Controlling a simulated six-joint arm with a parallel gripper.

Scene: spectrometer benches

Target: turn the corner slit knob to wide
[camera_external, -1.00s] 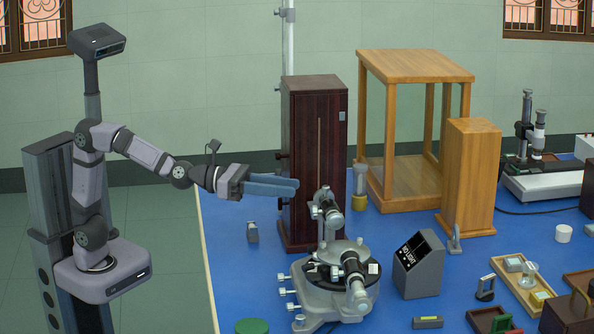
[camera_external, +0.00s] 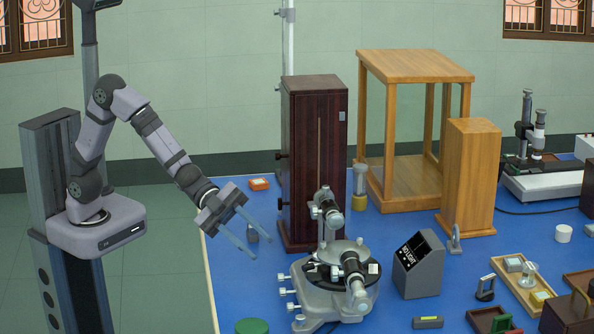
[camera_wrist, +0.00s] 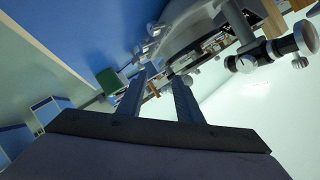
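A grey spectrometer (camera_external: 340,300) with black telescope tubes and silver knobs stands near the left edge of the blue bench. Small knobs project from its left side. A dark wooden cabinet (camera_external: 318,160) behind it has a vertical line on its front and dark knobs (camera_external: 279,155) on its left side. I cannot tell which knob is the corner slit knob. My gripper (camera_external: 262,248) is open and empty, angled down above the bench's left part, left of the spectrometer. In the wrist view its fingers (camera_wrist: 160,76) are apart, with spectrometer parts (camera_wrist: 190,35) beyond them.
A wooden frame (camera_external: 415,65) and a grey sloped box (camera_external: 418,262) stand to the right.

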